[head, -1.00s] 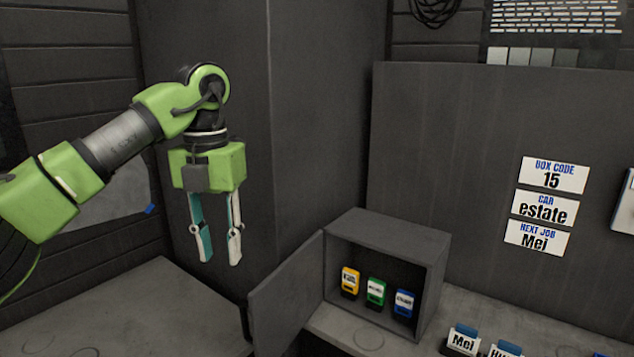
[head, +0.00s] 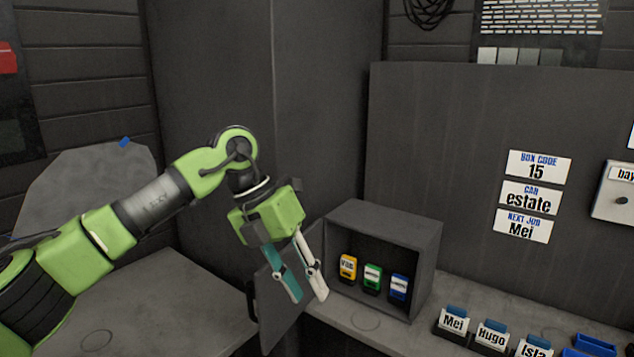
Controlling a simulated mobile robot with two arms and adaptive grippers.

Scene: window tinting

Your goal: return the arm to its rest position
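My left arm comes in from the left, green with a grey forearm. Its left gripper (head: 309,298) hangs tilted with the fingertips down and to the right. The two fingers, one teal and one white, stand apart with nothing between them. In the picture the gripper overlaps the open door (head: 277,322) of a small grey box (head: 388,218). I cannot tell whether it touches the door. My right gripper is out of view.
Yellow (head: 348,267), green (head: 372,277) and blue (head: 398,287) tags stand inside the box. Name cards such as Mei (head: 453,322) stand on the bench to the right. The left worktop (head: 150,300) is mostly bare. Wall cards (head: 540,165) read 15, estate and Mei.

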